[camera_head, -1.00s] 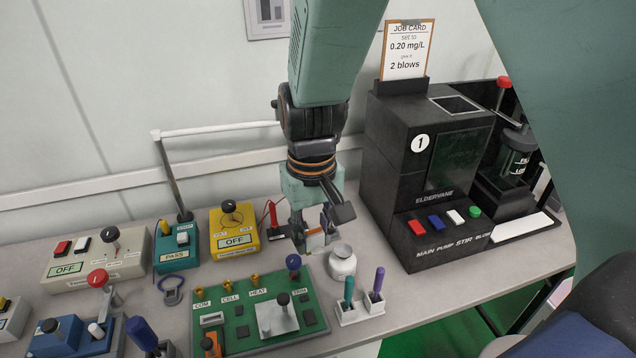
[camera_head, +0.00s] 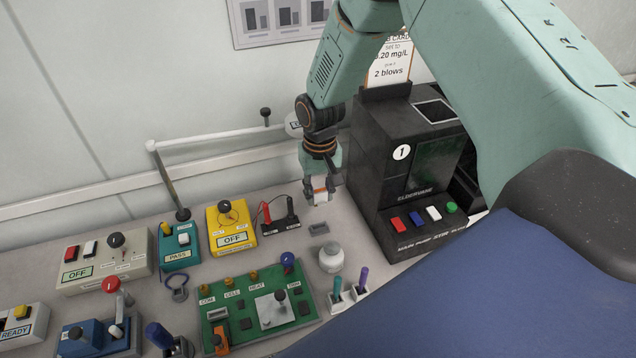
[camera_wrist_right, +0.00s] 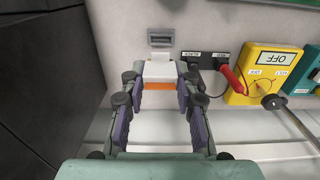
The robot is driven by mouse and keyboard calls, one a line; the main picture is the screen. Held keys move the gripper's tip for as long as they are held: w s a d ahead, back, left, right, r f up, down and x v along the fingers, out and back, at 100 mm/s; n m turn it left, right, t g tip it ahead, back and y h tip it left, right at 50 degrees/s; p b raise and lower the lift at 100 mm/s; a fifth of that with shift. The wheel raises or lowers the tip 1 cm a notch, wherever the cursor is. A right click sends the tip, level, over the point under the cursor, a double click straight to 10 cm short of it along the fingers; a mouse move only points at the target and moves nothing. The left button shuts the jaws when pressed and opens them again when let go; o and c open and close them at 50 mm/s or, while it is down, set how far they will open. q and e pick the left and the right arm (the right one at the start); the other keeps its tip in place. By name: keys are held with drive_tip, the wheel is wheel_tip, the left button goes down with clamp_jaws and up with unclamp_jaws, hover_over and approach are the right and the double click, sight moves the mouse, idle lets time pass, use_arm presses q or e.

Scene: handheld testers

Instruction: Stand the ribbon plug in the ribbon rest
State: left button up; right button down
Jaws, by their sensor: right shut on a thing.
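My right gripper (camera_head: 320,190) hangs near the back of the bench, left of the black machine. It is shut on the ribbon plug (camera_head: 320,197), a white piece with an orange edge. In the right wrist view the plug (camera_wrist_right: 159,71) sits between the two fingers (camera_wrist_right: 160,98). A small grey block with a dark slot, which looks like the ribbon rest (camera_head: 319,228), lies on the bench in front of the gripper. In the right wrist view the rest (camera_wrist_right: 160,37) shows just beyond the plug, its slot empty. I cannot tell the plug's height above the bench. My left gripper is not in view.
The black machine (camera_head: 400,150) stands close on the right. A black lead holder (camera_head: 283,222) with red and black leads and a yellow meter (camera_head: 232,228) stand left. A white jar (camera_head: 331,258), a pen stand (camera_head: 348,300) and a green panel (camera_head: 258,305) lie in front.

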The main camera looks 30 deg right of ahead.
sight(318, 224)
drive_tip(key=shift+d+f, duration=0.1)
drive_tip(key=shift+d, duration=0.1)
drive_tip(key=shift+a, duration=0.35)
drive_tip(key=shift+w+a, duration=0.1)
drive_tip(key=shift+a, duration=0.05)
drive_tip(key=shift+p, duration=0.3)
drive_tip(key=shift+d+f+b, duration=0.2)
drive_tip(key=shift+f+b, duration=0.2)
drive_tip(key=shift+f, duration=0.15)
drive_tip(key=shift+d+f+b, duration=0.2)
drive_tip(key=shift+f+b, duration=0.15)
drive_tip(key=shift+f, duration=0.15)
drive_tip(key=shift+a+f+b, duration=0.15)
drive_tip(key=shift+f+b, duration=0.2)
drive_tip(key=shift+f, duration=0.15)
drive_tip(key=shift+a+f+b, duration=0.15)
drive_tip(key=shift+f+b, duration=0.15)
drive_tip(key=shift+f, duration=0.2)
drive_tip(key=shift+d+f+b, duration=0.25)
drive_tip(key=shift+f+b, duration=0.55)
drive_tip(key=shift+f, duration=0.65)
drive_tip(key=shift+a, duration=0.1)
